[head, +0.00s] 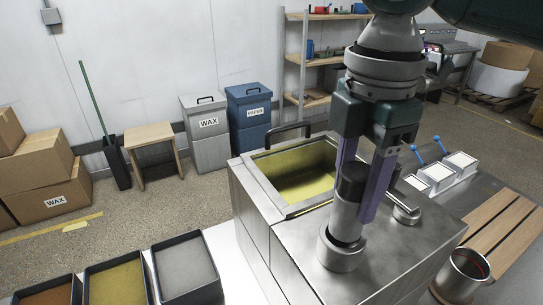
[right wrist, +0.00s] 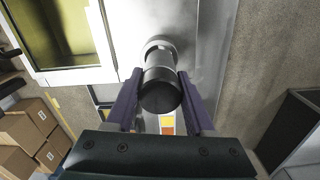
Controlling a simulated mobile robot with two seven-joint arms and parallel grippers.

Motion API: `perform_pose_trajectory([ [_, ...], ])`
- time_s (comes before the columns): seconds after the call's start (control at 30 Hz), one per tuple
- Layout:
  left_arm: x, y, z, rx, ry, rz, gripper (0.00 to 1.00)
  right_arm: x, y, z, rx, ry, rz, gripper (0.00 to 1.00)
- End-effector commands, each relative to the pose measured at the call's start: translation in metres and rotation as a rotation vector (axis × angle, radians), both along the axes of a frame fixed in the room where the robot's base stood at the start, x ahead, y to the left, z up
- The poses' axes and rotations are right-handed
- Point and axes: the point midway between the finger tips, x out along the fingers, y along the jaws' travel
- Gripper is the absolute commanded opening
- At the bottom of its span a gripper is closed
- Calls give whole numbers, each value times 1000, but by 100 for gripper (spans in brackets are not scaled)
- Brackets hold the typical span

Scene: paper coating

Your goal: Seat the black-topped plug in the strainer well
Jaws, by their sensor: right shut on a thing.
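The black-topped plug (head: 347,215) has a grey metal body and a dark cap, and stands nearly upright in the head view. My right gripper (head: 362,190) is shut on it, with purple fingers on either side of the cap. The plug's lower end meets the round metal collar of the strainer well (head: 341,256) on the steel top. In the right wrist view the black cap (right wrist: 161,92) sits between the fingers, with the well's pale collar (right wrist: 158,43) just beyond. The plug hides the well's opening, so its depth cannot be told. My left gripper is not in view.
An open vat (head: 283,212) of yellowish wax lies behind the well. A small metal fitting (head: 406,212) stands close to the right of the gripper. An open metal pot (head: 464,272) is at the lower right. Trays (head: 184,268) stand at the lower left.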

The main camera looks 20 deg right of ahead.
Motion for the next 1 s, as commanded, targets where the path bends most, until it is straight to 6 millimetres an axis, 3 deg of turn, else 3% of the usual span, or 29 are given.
perform_pose_trajectory([
  [0.4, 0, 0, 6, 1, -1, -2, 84, 0, 0, -50, 1, 0, -2, 0],
  [0.8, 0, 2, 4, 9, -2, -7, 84, 0, 0, -57, 1, -1, -1, 0],
  [0.83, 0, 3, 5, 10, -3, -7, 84, 0, 0, -56, 1, -1, -1, 57],
  [1.0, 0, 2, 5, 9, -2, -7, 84, 0, 0, -56, 1, -1, -1, 76],
])
